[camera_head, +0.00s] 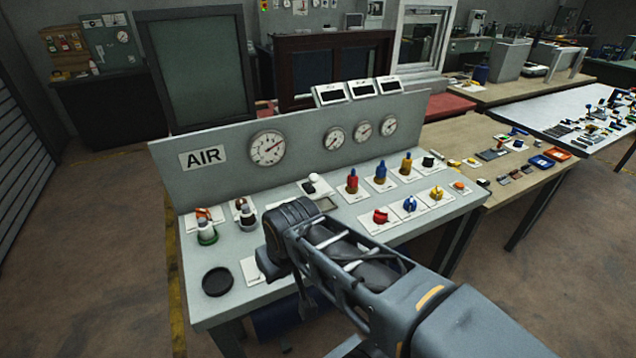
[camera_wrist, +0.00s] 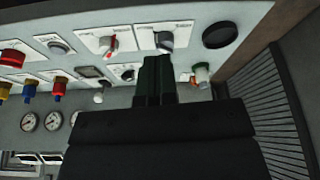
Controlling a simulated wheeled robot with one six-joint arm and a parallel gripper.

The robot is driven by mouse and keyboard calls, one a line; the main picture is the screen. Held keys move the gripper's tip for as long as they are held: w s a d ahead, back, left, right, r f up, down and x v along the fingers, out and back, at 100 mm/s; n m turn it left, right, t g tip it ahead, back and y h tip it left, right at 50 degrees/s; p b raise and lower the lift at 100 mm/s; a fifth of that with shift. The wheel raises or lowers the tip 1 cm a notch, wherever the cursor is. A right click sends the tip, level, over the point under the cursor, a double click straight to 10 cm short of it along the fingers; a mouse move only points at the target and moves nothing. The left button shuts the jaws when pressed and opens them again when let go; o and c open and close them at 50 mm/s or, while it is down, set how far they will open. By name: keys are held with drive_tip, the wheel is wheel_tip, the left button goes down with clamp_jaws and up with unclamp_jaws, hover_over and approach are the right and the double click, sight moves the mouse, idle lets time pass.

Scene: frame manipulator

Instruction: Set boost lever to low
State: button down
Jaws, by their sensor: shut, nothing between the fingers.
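My gripper (camera_wrist: 157,66) is shut, its dark green fingers together and empty in the wrist view. The fingertips are right at a dark grey lever or knob (camera_wrist: 165,40) on a white plate; I cannot tell whether they touch. A second white plate with a red and grey lever (camera_wrist: 108,43) lies to its left in that view. The labels are too small to read, so I cannot tell which one is the boost lever. In the head view my wrist hides the fingertips and most of a white plate (camera_head: 251,271) on the grey panel.
A black round disc (camera_head: 217,281) and a green-based knob (camera_head: 207,236) stand near the panel's left end. Red (camera_head: 352,181), blue (camera_head: 380,173) and yellow (camera_head: 406,163) knobs stand to the right. The upright AIR board (camera_head: 203,158) with gauges closes the back.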

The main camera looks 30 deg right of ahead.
drive_tip(key=w+d+f+m+y+b, duration=0.1)
drive_tip(key=w+d+m+b, duration=0.1)
drive_tip(key=w+d+m, duration=0.2)
drive_tip(key=w+d+f+m+t+y+b, duration=0.1)
drive_tip(key=w+d+m+y+b, duration=0.1)
drive_tip(key=w+d+m, duration=0.2)
drive_tip(key=w+d+f+m+y+b, duration=0.1)
drive_tip(key=w+d+m+y+b, duration=0.1)
drive_tip(key=m, duration=0.6)
drive_tip(key=shift+w+d+f+m+t, duration=0.15)
drive_tip(key=shift+w+d, duration=0.3)
drive_tip(key=shift+d, duration=0.2)
drive_tip(key=shift+w+d+f+m+t, duration=0.15)
drive_tip(key=shift+w+d, duration=0.3)
drive_tip(key=shift+d, duration=0.15)
drive_tip(key=w+d+m+t+b, duration=0.1)
drive_tip(key=d+m+t, duration=0.2)
drive_tip(key=d+m, duration=0.3)
drive_tip(key=d+f+m+t+b, duration=0.1)
drive_tip(key=d+m+t, duration=0.3)
drive_tip(key=d, duration=1.1)
drive_tip(key=shift+w+d+m+h+b, duration=0.15)
drive_tip(key=shift+w+m+h+b, duration=0.3)
drive_tip(key=shift+m, duration=0.75)
drive_tip(key=shift+f, duration=0.15)
